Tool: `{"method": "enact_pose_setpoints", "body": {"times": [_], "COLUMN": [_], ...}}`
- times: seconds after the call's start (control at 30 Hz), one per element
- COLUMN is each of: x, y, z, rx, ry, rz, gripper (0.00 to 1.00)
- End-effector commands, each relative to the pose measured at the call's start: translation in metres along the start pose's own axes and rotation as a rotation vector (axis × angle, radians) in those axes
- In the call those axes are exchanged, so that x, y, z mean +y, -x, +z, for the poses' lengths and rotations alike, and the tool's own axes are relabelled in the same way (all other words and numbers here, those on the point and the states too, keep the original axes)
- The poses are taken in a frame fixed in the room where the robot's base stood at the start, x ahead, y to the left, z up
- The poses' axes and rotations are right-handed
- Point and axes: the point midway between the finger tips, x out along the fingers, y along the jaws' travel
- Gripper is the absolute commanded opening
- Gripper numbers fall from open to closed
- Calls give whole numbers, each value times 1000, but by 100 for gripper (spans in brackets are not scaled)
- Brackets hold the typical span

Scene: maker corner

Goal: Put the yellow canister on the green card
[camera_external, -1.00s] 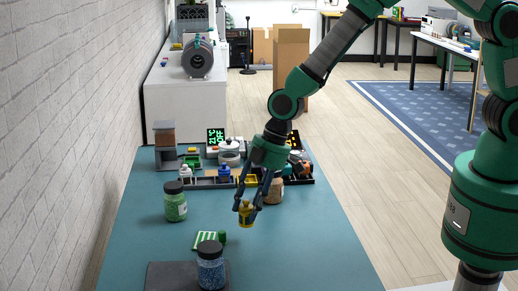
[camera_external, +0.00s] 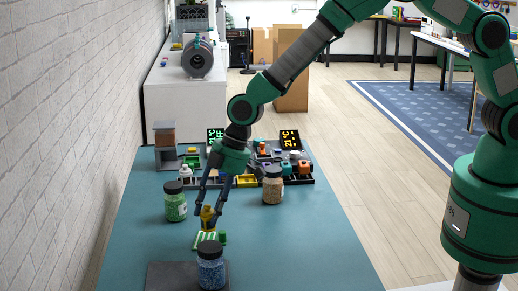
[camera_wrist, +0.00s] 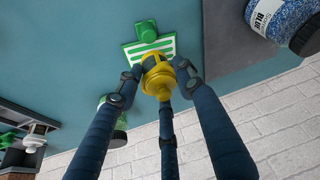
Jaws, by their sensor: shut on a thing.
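My gripper (camera_external: 208,216) is shut on the yellow canister (camera_external: 207,213), which is upright or nearly so. In the wrist view the canister (camera_wrist: 158,82) sits between the fingers. The green card (camera_external: 203,241), with white stripes, lies on the teal table just in front of the canister in the external view. In the wrist view the canister overlaps the near edge of the card (camera_wrist: 134,48). I cannot tell whether its base touches the card or hangs above it. A small green knob-like piece (camera_external: 222,237) is at the card's right edge.
A blue-filled jar (camera_external: 211,270) stands on a dark mat (camera_external: 165,277) in front of the card. A green jar (camera_external: 175,206) is to the left, a tan jar (camera_external: 273,189) to the right. Trays of small parts (camera_external: 245,182) lie behind. The table's right front is clear.

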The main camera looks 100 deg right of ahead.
Motion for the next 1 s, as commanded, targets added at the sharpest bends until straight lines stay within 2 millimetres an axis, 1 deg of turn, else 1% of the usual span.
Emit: {"method": "enact_pose_setpoints", "body": {"times": [0.23, 0.5, 0.57, 1.0], "x": [0, -1, -1, -1], "y": [-3, -29, -32, -35], "z": [2, 12, 13, 14], "rx": [0, 0, 0, 0], "ry": [0, 0, 0, 0], "rz": [0, 0, 0, 0], "gripper": [0, 0, 0, 0]}}
